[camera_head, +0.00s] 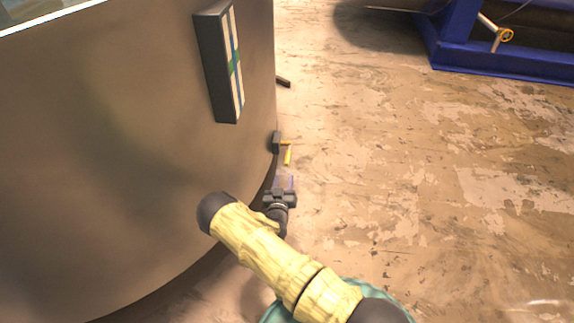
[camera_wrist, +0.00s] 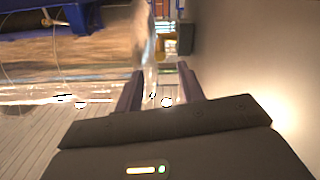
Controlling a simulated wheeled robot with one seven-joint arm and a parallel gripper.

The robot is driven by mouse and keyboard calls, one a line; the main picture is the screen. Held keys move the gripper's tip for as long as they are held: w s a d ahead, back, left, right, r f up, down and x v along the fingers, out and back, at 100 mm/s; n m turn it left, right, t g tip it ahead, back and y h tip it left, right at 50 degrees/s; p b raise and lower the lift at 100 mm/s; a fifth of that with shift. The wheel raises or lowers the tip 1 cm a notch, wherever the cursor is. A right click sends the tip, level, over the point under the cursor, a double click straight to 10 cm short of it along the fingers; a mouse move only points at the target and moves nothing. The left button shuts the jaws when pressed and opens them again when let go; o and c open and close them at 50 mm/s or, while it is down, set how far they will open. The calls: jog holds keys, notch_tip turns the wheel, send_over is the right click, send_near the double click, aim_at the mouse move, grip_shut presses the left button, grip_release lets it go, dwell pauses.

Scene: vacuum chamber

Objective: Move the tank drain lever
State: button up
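The tank (camera_head: 150,150) is a large brown curved wall filling the left of the head view. Low on its side is a dark drain fitting (camera_head: 276,142) with a yellow lever (camera_head: 288,156) that hangs down on its right. In the wrist view the dark fitting (camera_wrist: 185,39) and the yellow lever (camera_wrist: 163,44) are small, beyond the fingertips. My gripper (camera_head: 284,182) is just below the lever in the head view, close to the tank wall. In the wrist view its two fingers (camera_wrist: 160,72) stand apart with no solid object between them. No contact with the lever shows.
A dark box with a striped face (camera_head: 225,62) is fixed to the tank above the fitting. A short dark piece (camera_head: 283,81) juts from the wall. The worn floor (camera_head: 430,190) between is clear.

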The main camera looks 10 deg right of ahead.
aim_at(287, 162)
jog(key=b+x, duration=0.3)
jog(key=x, duration=0.5)
jog(key=shift+w+d+f, duration=0.1)
jog(key=shift+w+f, duration=0.05)
jog(key=shift+w, duration=0.2)
jog(key=shift+w+d+b, duration=0.15)
jog(key=shift+w+b, duration=0.15)
jog(key=shift+w, duration=0.25)
grip_shut()
